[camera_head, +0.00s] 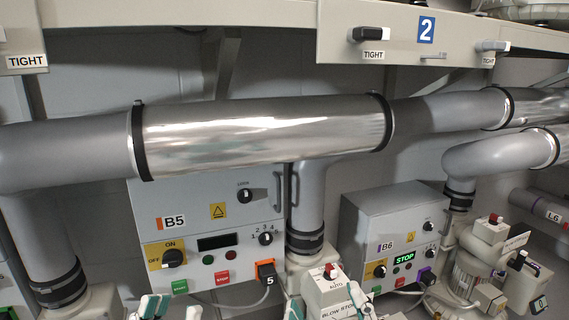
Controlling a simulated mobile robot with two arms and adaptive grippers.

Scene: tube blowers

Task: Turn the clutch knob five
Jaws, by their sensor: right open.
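The grey control box B5 (206,215) is in the middle of the head view. It bears an ON/OFF knob (172,258), a numbered selector knob (265,239) and an upper knob (245,195). An orange and black block marked 5 (266,270) sits at its lower right corner with a cable. I can read no "clutch" label. My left gripper (172,309) shows pale teal fingertips apart at the bottom edge, below the box. My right gripper (328,309) is open, its fingertips on either side of a white unit marked BLOW STOP (333,295). Most of both grippers is cut off.
A shiny metal tube (262,128) runs across above the box between grey pipes. Box B6 (392,236) stands to the right with a lit green STOP display. White valve machinery (490,265) crowds the lower right. A panel marked 2 (395,35) hangs above.

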